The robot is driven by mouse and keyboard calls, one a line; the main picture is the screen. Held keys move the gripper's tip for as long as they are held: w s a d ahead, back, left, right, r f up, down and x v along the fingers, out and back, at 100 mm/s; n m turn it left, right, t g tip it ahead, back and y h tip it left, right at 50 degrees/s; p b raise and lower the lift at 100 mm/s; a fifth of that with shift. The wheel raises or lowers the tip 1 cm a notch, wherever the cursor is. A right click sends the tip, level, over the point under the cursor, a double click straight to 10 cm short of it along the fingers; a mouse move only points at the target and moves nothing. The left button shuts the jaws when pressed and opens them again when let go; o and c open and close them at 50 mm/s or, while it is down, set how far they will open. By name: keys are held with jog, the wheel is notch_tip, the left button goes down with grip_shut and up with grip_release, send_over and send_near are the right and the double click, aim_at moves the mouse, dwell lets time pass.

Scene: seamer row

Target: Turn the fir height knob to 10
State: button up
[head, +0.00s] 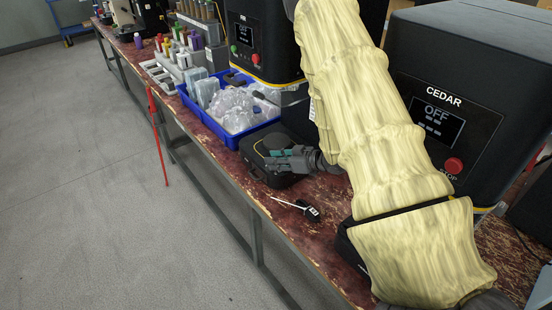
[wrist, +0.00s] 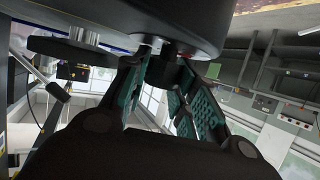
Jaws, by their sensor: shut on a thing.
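My gripper (head: 282,157) is low beside a dark machine (head: 268,40) in the head view, just above a black base with a yellow line (head: 262,172). In the wrist view the teal-padded fingers (wrist: 167,62) close around a small dark knob-like part (wrist: 168,68) under a round black housing (wrist: 175,20). The fingers hide most of this part, and no scale or number on it is readable.
A machine labelled CEDAR (head: 460,70) stands at the right, its screen reading OFF. A blue tray of clear bags (head: 233,137) lies left of my gripper. A screwdriver (head: 297,206) lies near the bench's front edge. The floor (head: 110,190) at left is mostly clear.

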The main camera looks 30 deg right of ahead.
jog(key=shift+d+n+g+y, duration=0.1)
jog(key=shift+n+g+y, duration=0.2)
jog(key=shift+n+y, duration=0.15)
jog(key=o, duration=1)
jog(key=shift+o, duration=0.2)
jog(key=shift+r, duration=0.1)
jog(key=shift+r, duration=4.9)
